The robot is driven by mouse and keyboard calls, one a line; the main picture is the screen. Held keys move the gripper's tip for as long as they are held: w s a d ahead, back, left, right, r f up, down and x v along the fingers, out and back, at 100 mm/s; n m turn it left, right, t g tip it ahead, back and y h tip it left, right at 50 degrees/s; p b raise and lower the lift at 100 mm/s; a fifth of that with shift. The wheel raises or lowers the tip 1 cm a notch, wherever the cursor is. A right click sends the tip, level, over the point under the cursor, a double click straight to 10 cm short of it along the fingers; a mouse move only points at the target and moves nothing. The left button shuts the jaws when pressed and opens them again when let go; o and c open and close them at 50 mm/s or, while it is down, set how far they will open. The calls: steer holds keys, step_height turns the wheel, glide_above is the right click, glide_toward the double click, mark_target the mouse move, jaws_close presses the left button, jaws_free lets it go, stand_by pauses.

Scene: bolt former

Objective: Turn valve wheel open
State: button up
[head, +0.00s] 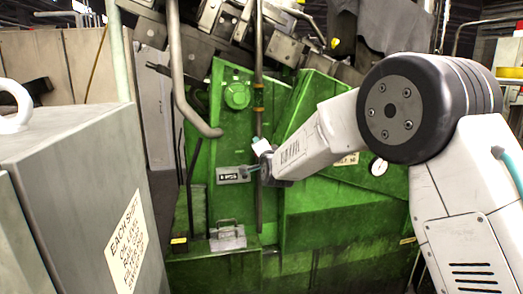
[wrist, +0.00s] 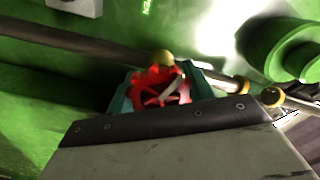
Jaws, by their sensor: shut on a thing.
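The red valve wheel (wrist: 163,86) shows in the wrist view, with a yellow knob or cap behind its upper edge. My gripper (wrist: 158,92) has its teal fingers on the left and right sides of the wheel and is shut on it. The lower part of the wheel is hidden behind the dark edge of my gripper's body. In the head view, my gripper (head: 257,155) is at the front of the green machine, by a vertical pipe. The wheel cannot be made out in that view.
The green machine (head: 340,215) fills the middle of the head view. A dark vertical pipe (head: 259,90) runs down its front, beside a grey labelled box (head: 233,175). A pressure gauge (head: 378,166) sits to the right. A grey cabinet (head: 80,190) stands close at left.

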steer(key=n, duration=0.4)
steer(key=shift+f+n, duration=0.15)
steer(key=shift+n, duration=2.65)
steer(key=o, duration=0.7)
steer(key=shift+s, duration=0.1)
steer(key=v, duration=0.7)
steer(key=shift+s, duration=0.35)
steer(key=shift+d, duration=0.15)
